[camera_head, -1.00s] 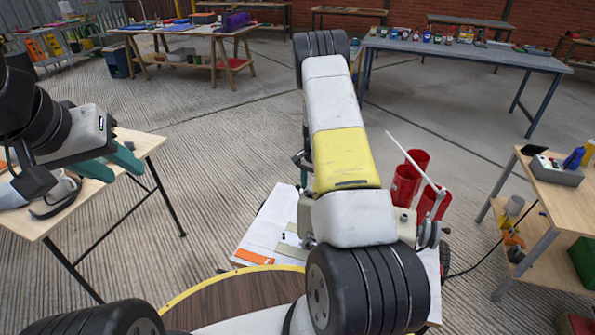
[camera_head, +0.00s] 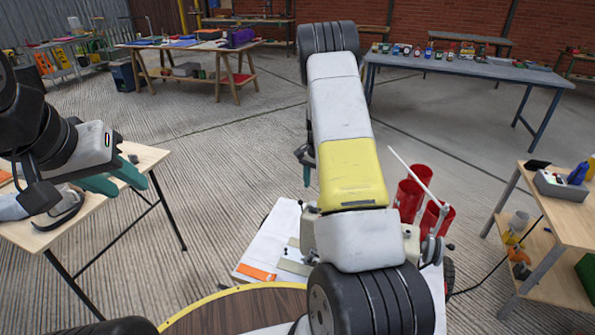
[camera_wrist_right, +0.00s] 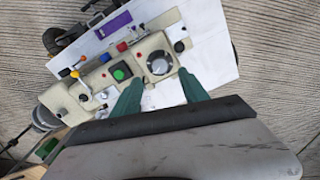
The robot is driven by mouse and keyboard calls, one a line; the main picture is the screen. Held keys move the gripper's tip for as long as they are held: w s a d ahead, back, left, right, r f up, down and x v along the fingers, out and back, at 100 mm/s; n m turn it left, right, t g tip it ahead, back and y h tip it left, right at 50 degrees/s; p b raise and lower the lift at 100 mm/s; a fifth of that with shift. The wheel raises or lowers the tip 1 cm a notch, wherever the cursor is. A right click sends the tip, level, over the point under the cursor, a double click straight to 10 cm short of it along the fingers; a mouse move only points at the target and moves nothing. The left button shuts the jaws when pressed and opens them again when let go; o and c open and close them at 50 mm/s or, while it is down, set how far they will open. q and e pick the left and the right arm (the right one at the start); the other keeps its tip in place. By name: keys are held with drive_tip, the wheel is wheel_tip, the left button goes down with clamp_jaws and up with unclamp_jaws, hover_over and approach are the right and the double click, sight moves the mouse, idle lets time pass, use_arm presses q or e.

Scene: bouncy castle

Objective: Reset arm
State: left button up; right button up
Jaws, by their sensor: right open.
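My left gripper (camera_head: 128,182) shows at the left of the head view, over the left wooden table. Its two teal fingers are apart with nothing between them. My right arm reaches forward through the middle of the head view and hides most of its gripper; a teal fingertip (camera_head: 307,176) shows left of the arm. In the right wrist view the right gripper (camera_wrist_right: 162,92) is open and empty. Its teal fingers point toward a beige control machine (camera_wrist_right: 92,88) with a green button, a red button and a dial. Whether they touch it I cannot tell.
Red cylinders (camera_head: 410,198) and a white lever stand right of my right arm on a white-topped cart (camera_head: 262,250). A left wooden table (camera_head: 25,236) and a right wooden table (camera_head: 540,196) flank me. A long grey table (camera_head: 470,67) stands behind. Concrete floor between is clear.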

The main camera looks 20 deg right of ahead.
drive_tip(key=s+a+r+n+t+y, duration=0.1)
drive_tip(key=s+a+r, duration=0.2)
drive_tip(key=r, duration=0.5)
drive_tip(key=s+a+r+n+t, duration=0.1)
drive_tip(key=s+a+r+n, duration=0.15)
drive_tip(key=r, duration=0.55)
drive_tip(key=s+a+r+n+t+y, duration=0.1)
drive_tip(key=s+a+r, duration=0.2)
drive_tip(key=r, duration=0.5)
drive_tip(key=s+a+r+n+t, duration=0.1)
drive_tip(key=s+a+r+n, duration=0.1)
drive_tip(key=s, duration=0.5)
drive_tip(key=s+a+r+n+t, duration=0.1)
drive_tip(key=s+a+r+n, duration=0.1)
drive_tip(key=s, duration=0.6)
drive_tip(key=s+a+r+n+t, duration=0.1)
drive_tip(key=s+a+r+n, duration=0.1)
drive_tip(key=s+a+r, duration=0.2)
drive_tip(key=s+r, duration=0.1)
drive_tip(key=s, duration=0.2)
drive_tip(key=shift+s+r, duration=0.2)
drive_tip(key=shift+s, duration=0.1)
drive_tip(key=shift+n, duration=0.25)
drive_tip(key=shift+c, duration=0.2)
